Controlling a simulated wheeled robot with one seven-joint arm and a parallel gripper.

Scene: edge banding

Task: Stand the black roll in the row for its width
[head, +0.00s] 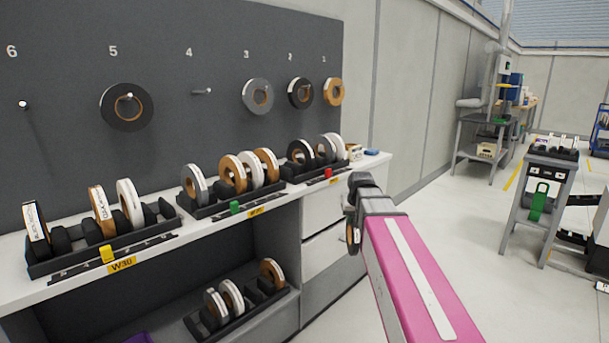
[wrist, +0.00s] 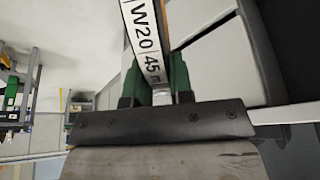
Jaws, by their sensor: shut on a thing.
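My gripper (wrist: 158,88) is shut on a roll (wrist: 146,42) seen edge-on in the wrist view. Its white label reads W20 and 45 m, with a dark edge beside it. In the head view the held roll (head: 353,236) shows only as a small dark and brown piece by my gripper (head: 354,208), in front of the drawers; most of it is hidden. On the counter stand three black racks: a left one (head: 75,265) with a yellow marker and a W30 label, a middle one (head: 215,211) with a green marker, and a right one (head: 300,178) with a red marker. The latter labels are unclear.
The racks hold several rolls; the left rack has empty slots at its right end. More rolls hang on the numbered grey pegboard (head: 190,130). A lower shelf (head: 240,322) holds another rack.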

